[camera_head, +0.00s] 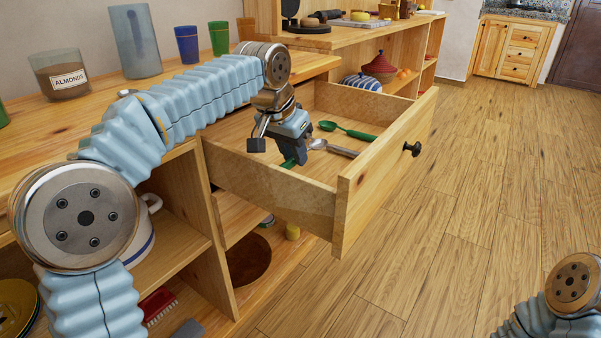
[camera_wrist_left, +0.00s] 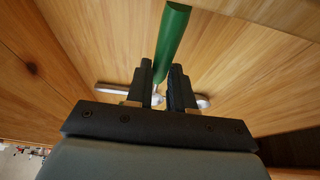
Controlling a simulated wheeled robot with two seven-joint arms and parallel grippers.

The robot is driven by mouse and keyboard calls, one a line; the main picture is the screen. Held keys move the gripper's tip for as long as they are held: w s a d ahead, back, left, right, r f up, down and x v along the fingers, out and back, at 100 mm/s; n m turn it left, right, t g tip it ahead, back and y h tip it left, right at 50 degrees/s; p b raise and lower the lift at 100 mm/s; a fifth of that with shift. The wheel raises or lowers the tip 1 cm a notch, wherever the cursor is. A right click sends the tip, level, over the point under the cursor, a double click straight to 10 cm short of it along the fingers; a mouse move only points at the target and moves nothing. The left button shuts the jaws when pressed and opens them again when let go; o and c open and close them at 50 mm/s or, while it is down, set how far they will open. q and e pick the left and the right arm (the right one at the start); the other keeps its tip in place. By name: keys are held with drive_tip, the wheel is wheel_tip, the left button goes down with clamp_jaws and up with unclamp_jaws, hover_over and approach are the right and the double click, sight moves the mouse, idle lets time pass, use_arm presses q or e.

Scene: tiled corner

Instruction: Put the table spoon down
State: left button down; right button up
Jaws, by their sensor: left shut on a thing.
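My left gripper (camera_head: 297,158) reaches down into the open drawer (camera_head: 270,183). It is shut on the table spoon, whose green handle (camera_head: 289,162) shows low beside the fingers. In the left wrist view the green handle (camera_wrist_left: 172,45) points away from between the fingers (camera_wrist_left: 161,85); the spoon's other end is hidden. A metal utensil (camera_head: 340,151) lies in the drawer just right of the gripper, and metal ends (camera_wrist_left: 110,88) show on both sides of the fingers. A green spoon (camera_head: 347,130) lies farther back. Whether the held spoon touches the drawer floor I cannot tell.
The drawer front (camera_head: 385,165) with its black knob (camera_head: 412,149) stands out over the floor. Drawer walls surround the gripper closely. A blue cup (camera_head: 187,45), a green cup (camera_head: 219,38) and an almond jar (camera_head: 60,75) stand on the counter. Part of my right arm shows at lower right.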

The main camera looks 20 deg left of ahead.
sight(294, 170)
use_arm(q)
drive_tip(key=shift+f+b, duration=0.55)
drive_tip(key=shift+f, duration=1.6)
drive_tip(key=shift+f, duration=0.15)
drive_tip(key=c, duration=1)
unclamp_jaws()
drive_tip(key=shift+r, duration=0.5)
drive_tip(key=p+v, duration=0.3)
drive_tip(key=v, duration=0.8)
drive_tip(key=shift+s+r, duration=0.1)
drive_tip(key=shift+s, duration=0.1)
